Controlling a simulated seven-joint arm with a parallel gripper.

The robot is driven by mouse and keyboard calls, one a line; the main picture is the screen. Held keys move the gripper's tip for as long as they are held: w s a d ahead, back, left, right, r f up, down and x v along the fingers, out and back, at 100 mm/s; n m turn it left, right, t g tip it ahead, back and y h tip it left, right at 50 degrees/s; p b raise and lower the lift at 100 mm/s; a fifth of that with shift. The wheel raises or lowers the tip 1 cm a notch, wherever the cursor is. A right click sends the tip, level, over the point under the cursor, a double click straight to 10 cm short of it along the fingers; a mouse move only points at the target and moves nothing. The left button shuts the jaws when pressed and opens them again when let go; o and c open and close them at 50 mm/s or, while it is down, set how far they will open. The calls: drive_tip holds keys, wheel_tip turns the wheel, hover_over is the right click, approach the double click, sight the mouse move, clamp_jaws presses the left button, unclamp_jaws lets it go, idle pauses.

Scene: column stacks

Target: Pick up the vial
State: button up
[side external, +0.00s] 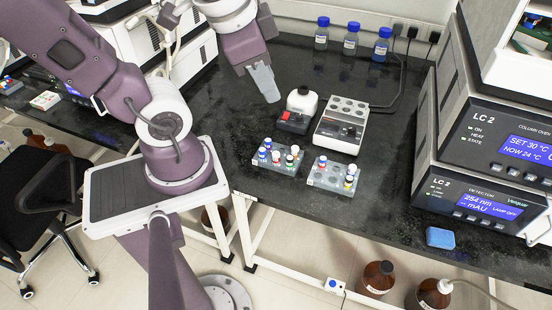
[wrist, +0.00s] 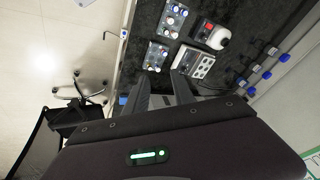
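Small capped vials stand in two clear racks on the black bench. The left rack (side external: 258,164) holds several vials (side external: 276,156) with blue, red, white and green caps; it also shows at the top of the wrist view (wrist: 163,23). Which vial is meant cannot be told. My gripper (side external: 271,97) hangs above the bench, behind and left of the racks, apart from them. In the wrist view its two fingers (wrist: 164,85) are spread and empty.
A vortex mixer (side external: 297,112) and a block with round wells (side external: 343,126) stand behind the racks. Blue-capped bottles (side external: 351,40) line the back. LC units (side external: 490,180) stand at right. A blue box (side external: 440,238) lies near the front edge. Bench right of the racks is clear.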

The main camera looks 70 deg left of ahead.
drive_tip(key=w+a+f+m+g+y, duration=0.25)
drive_tip(key=w+a+f+m, duration=0.25)
drive_tip(key=a+f+m, duration=0.25)
drive_tip(key=m+g+h, duration=0.2)
drive_tip(key=m+h, duration=0.2)
drive_tip(key=m, duration=1)
hover_over(276, 154)
wheel_tip(276, 154, down, 17)
drive_tip(key=shift+s+a, duration=0.1)
drive_tip(key=shift+s, duration=0.05)
wheel_tip(276, 154, down, 6)
drive_tip(key=shift+f, duration=0.8)
clamp_jaws()
